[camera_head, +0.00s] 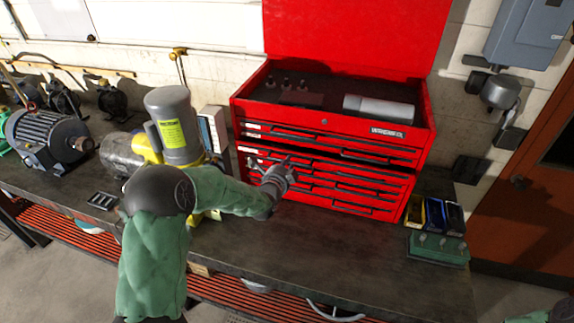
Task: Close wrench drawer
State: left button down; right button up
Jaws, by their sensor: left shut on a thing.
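The red tool chest (415,175) stands on the dark workbench with its lid raised. It has several drawers with dark handles. One drawer (340,152) in the upper part sits slightly forward, with a dark gap beneath it; I take it as the wrench drawer. My left gripper (266,164) reaches in from the left and is at the left part of the chest front, against the drawer fronts. It is shut on what looks like the drawer's handle, though the fingers hide the contact. Only a bit of my right arm shows at the bottom right corner; its gripper is out of view.
A grey motor with a yellow label (176,125) stands left of the chest, close to my left arm. A dark ribbed motor (45,135) is farther left. Small bins (435,214) and a green block (438,247) are at the right. The bench front is mostly clear.

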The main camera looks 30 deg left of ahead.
pick_arm(q)
jog(key=w, duration=0.2)
jog(key=w+a+b, duration=0.1)
jog(key=w, duration=0.1)
jog(key=shift+r+b, duration=0.1)
jog(key=shift+b, duration=0.2)
jog(key=c, duration=1.6)
grip_release()
jog(key=o, duration=0.4)
jog(key=shift+w, duration=0.15)
jog(key=v, duration=1.2)
